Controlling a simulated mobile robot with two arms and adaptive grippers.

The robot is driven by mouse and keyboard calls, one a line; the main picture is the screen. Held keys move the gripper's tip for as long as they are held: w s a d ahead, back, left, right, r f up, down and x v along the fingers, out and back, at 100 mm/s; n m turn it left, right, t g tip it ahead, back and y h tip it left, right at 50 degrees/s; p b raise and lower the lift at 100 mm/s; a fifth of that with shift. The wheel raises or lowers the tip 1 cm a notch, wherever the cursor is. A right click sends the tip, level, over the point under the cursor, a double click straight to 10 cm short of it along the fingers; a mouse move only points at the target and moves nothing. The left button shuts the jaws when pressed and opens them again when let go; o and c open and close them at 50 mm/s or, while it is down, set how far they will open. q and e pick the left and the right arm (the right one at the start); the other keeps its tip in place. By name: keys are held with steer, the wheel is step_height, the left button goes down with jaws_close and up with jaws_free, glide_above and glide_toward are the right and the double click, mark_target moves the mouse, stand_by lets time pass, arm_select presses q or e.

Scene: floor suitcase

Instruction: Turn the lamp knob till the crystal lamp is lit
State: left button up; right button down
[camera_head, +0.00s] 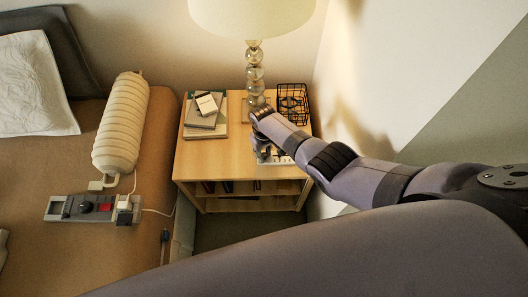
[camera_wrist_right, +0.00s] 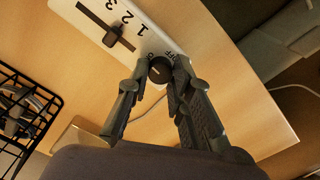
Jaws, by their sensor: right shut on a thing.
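The crystal lamp (camera_head: 254,72) stands at the back of the wooden nightstand, a stem of clear balls under a cream shade (camera_head: 252,14). The shade is pale; I cannot tell for sure whether it is lit. A white control panel (camera_wrist_right: 96,22) with a slider, the numbers 1, 2, 3 and an OFF mark lies on the nightstand and partly shows in the head view (camera_head: 275,158). My right gripper (camera_wrist_right: 160,72) has its fingers on either side of the dark round lamp knob (camera_wrist_right: 160,69), shut on it. In the head view my right gripper (camera_head: 264,155) hides the knob. My left gripper is out of view.
The nightstand (camera_head: 215,160) also holds books (camera_head: 205,112) and a black wire basket (camera_head: 292,100) beside the lamp. A bed (camera_head: 60,165) with a white ribbed roll (camera_head: 122,122) and a power strip (camera_head: 93,208) is at left. The wall is close on the right.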

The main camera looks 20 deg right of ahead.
mark_target(264, 155)
steer(key=shift+n, duration=0.5)
steer(key=c, duration=1.4)
jaws_free()
step_height(264, 155, up, 12)
